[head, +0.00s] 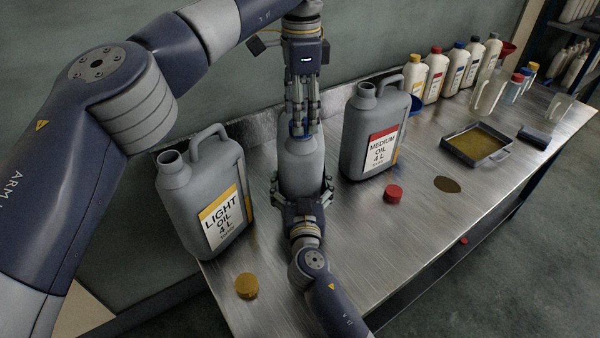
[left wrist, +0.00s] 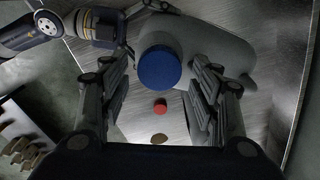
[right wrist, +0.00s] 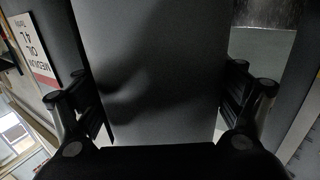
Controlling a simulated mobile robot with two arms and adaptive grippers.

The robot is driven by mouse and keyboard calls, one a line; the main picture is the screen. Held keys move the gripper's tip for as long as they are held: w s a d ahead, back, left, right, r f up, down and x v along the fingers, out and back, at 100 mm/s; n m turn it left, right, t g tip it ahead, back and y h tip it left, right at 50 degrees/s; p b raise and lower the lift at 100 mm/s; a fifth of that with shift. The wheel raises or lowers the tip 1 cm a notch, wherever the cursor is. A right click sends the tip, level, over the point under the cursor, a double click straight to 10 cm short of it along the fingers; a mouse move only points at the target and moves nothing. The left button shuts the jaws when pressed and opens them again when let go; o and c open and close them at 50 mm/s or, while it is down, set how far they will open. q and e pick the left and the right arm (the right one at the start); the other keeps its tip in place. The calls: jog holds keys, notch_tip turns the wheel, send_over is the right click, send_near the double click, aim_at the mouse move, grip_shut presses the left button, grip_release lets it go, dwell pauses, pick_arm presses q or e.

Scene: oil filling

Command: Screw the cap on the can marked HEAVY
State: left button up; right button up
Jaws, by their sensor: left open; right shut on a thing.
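A grey can (head: 301,168) stands between the LIGHT and MEDIUM cans; its label is hidden from me. A blue cap (left wrist: 160,68) sits at its mouth; how tightly it sits I cannot tell. My left gripper (head: 298,124) points down from above, open, with its fingers either side of the blue cap. In the head view the fingers mostly hide the cap. My right gripper (head: 304,203) is shut on the can's body from the front; the can's grey wall (right wrist: 150,75) fills the right wrist view between the fingers.
The LIGHT OIL can (head: 206,197) and MEDIUM OIL can (head: 371,135) stand uncapped on either side. A yellow cap (head: 246,286) and red cap (head: 393,193) lie on the metal bench (head: 350,240). An oil tray (head: 476,146), a brown spill (head: 447,184) and several bottles (head: 456,70) are farther right.

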pick_arm(q)
jog(key=shift+f, duration=0.95)
